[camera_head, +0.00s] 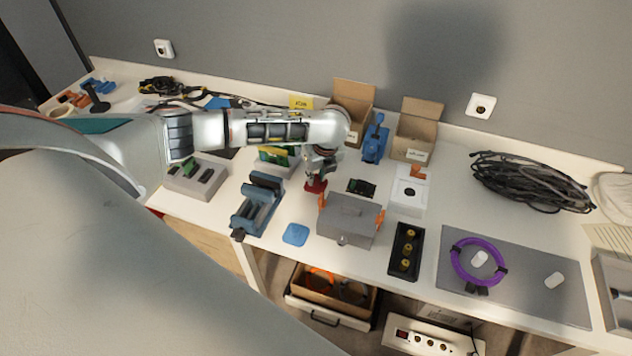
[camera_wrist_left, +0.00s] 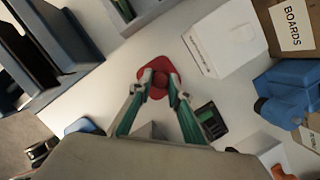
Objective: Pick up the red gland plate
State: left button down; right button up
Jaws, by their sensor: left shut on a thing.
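The red gland plate (camera_head: 315,186) is on the white bench between the blue vise and the grey box in the head view. In the left wrist view the red gland plate (camera_wrist_left: 143,72) is a flat rounded piece with a round raised knob. My left gripper (camera_head: 318,172) comes down over it from above. In the left wrist view its two fingers (camera_wrist_left: 160,84) are shut on the knob, one on each side. I cannot tell whether the plate is lifted off the bench. My right gripper is not in view.
A grey box (camera_head: 350,219) with orange latches stands just right of the plate. A blue-grey vise (camera_head: 258,204) is at its left. A blue flat piece (camera_head: 295,234) lies in front. Open cartons (camera_head: 414,133) and a blue tool (camera_head: 375,141) stand behind.

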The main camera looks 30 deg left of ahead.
aim_at(317, 177)
pick_arm(q)
jog(key=shift+r, duration=0.15)
jog(key=shift+r, duration=0.6)
notch_tip(317, 177, up, 19)
jog(key=shift+f, duration=0.2)
